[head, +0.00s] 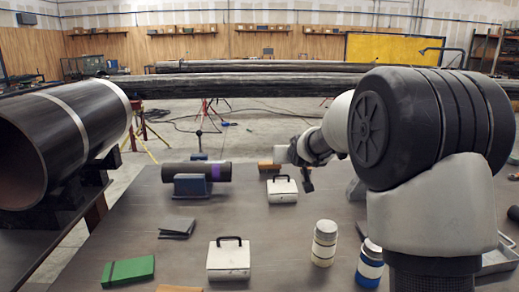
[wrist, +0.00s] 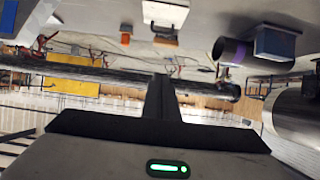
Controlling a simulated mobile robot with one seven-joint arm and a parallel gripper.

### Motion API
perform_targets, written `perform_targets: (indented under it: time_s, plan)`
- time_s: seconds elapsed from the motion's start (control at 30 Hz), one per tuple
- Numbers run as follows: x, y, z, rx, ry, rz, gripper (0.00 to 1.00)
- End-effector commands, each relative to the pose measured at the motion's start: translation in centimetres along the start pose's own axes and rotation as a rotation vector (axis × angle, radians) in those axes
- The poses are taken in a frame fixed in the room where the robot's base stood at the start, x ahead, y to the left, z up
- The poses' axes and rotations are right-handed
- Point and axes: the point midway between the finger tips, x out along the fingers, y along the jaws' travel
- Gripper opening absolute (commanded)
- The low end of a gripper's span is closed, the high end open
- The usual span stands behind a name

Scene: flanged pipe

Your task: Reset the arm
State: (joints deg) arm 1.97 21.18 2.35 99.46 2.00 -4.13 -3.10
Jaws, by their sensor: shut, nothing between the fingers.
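My arm comes in from the right in the head view and reaches over the table (head: 290,232). My gripper (head: 308,186) is small and dark there, beyond the middle of the table, near a white case with a black handle (head: 282,190). I cannot tell from the head view how high it is above the table. In the wrist view my gripper (wrist: 160,82) has its fingers together with nothing between them. That view is upside down, with the white case (wrist: 165,14) at the top, apart from the fingers.
A dark pipe with a purple band (head: 212,172) rests on a blue-grey block. A large pipe (head: 75,135) lies at left. A second white case (head: 229,258), a green box (head: 128,271), a white-banded jar (head: 324,243) and a blue-banded jar (head: 370,264) stand nearer. The table's centre is clear.

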Motion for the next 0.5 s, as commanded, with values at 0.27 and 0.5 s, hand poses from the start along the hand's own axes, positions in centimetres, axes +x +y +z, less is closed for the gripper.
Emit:
perform_targets:
  time_s: [0.27, 0.5]
  plan:
    - [-18.1, -0.5, 4.7, -0.007, -0.247, -0.004, 0.0]
    - [-30.2, -0.4, 12.8, -0.001, -0.437, 0.001, 0.0]
